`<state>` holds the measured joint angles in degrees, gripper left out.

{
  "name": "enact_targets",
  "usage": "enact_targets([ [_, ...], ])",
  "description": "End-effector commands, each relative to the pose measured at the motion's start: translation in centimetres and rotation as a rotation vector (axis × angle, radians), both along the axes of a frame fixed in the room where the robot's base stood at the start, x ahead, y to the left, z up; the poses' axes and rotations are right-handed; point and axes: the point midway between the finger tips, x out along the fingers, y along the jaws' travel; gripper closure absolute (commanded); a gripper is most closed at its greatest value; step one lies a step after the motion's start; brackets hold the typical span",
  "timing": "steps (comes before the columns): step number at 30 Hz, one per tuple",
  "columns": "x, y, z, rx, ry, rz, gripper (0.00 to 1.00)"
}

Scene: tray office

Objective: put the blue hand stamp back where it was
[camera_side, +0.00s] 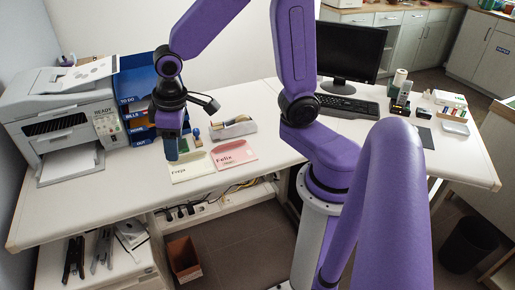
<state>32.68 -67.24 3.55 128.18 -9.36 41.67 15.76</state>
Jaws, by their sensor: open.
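A small upright object with a blue top (196,132), which looks like the blue hand stamp, stands on the white desk behind the name cards, left of the tape dispenser. My gripper (171,156) points down at the left, over the back part of the cream card marked Freja (190,172). A green item (184,146) beside the gripper is partly hidden.
A pink card marked Felix (234,153) lies right of the cream one. A tape dispenser (233,127) stands behind them. Blue labelled trays (138,78) and a printer (62,115) stand at left. A monitor (350,52) and keyboard (345,106) are at right. The desk's front left is clear.

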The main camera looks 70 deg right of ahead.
Motion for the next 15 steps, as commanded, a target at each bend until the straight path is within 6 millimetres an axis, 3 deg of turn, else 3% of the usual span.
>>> enact_targets([
  [1, -1.9, 0.3, 0.4, 0.001, 0.010, 0.060, 0.43],
  [9, -11.4, 0.2, 1.4, -0.003, 0.075, 0.364, 0.43],
  [15, -17.0, -1.0, 1.7, -0.007, 0.117, 0.556, 0.43],
])
